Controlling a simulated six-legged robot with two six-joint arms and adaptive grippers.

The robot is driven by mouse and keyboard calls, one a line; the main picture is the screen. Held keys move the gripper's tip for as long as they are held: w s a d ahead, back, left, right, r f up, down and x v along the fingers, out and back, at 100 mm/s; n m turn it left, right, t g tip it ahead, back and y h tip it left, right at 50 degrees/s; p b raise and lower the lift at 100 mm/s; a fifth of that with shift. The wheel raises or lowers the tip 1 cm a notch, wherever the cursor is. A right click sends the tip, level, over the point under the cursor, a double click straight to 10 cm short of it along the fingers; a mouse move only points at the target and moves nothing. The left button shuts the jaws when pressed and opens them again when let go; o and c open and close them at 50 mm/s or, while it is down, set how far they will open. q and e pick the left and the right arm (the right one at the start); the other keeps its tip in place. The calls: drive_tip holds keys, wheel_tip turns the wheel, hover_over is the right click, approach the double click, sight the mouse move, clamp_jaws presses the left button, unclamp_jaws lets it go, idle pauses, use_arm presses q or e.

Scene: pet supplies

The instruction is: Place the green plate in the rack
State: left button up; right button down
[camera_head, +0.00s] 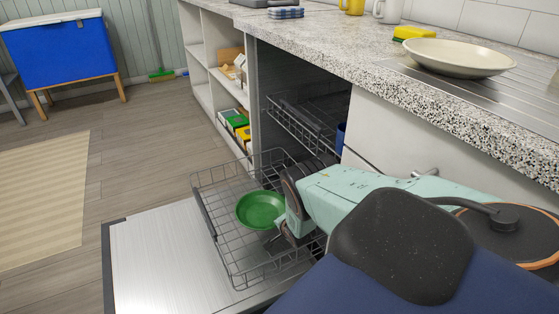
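The green plate (258,209) is a round, shallow dish inside the pulled-out wire rack (222,179) of the open dishwasher. It looks nearly level, tilted slightly if at all. My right gripper (277,228) is at the plate's right edge, low inside the rack, with its arm coming in from the right. The gripper's dark body and my pale green arm link hide part of its fingers, so I cannot tell whether it touches or grips the plate. My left gripper is not in view.
The dishwasher door (165,256) lies open below the rack. An upper rack (300,125) stays inside the dishwasher. The speckled counter (440,105) overhangs at right, with a cream plate (459,58) and a yellow sponge (413,33). Open floor lies left.

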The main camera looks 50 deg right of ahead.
drive_tip(key=shift+f, duration=0.15)
drive_tip(key=c, duration=1.9)
unclamp_jaws()
drive_tip(key=o, duration=0.4)
